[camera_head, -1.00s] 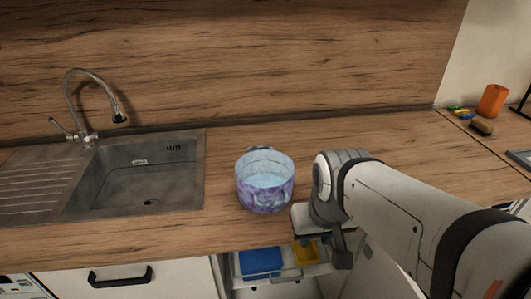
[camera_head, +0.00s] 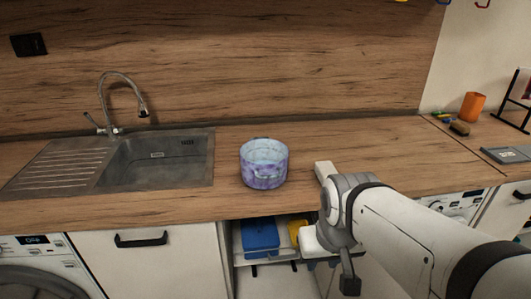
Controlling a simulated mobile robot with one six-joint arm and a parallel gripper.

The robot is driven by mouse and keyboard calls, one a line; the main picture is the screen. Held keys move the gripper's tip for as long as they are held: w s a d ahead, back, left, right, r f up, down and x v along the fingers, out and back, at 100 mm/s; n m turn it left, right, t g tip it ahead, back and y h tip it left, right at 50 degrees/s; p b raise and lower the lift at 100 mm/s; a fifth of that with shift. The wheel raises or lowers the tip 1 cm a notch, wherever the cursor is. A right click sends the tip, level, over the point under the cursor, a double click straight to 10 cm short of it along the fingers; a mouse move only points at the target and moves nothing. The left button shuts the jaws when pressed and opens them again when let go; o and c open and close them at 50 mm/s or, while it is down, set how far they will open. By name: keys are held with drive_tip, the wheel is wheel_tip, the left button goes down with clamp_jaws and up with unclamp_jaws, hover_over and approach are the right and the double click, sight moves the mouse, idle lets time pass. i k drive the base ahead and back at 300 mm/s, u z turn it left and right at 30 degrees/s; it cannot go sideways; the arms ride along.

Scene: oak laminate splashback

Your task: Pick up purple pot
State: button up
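The purple pot (camera_head: 264,166) stands upright on the wooden worktop, just right of the sink. The end of my arm with my gripper (camera_head: 322,242) is to the right of the pot and lower in the picture, at the worktop's front edge. It is apart from the pot.
A steel sink (camera_head: 112,172) with a tap (camera_head: 122,85) is at the left. An open compartment below the worktop holds a blue item (camera_head: 261,237) and a yellow item. An orange cup (camera_head: 472,106) and a sponge (camera_head: 460,128) lie far right. The worktop behind the pot is clear.

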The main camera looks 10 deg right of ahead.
sight(264, 160)
drive_tip(key=u, duration=0.15)
drive_tip(key=i, duration=0.85)
drive_tip(key=z, duration=0.1)
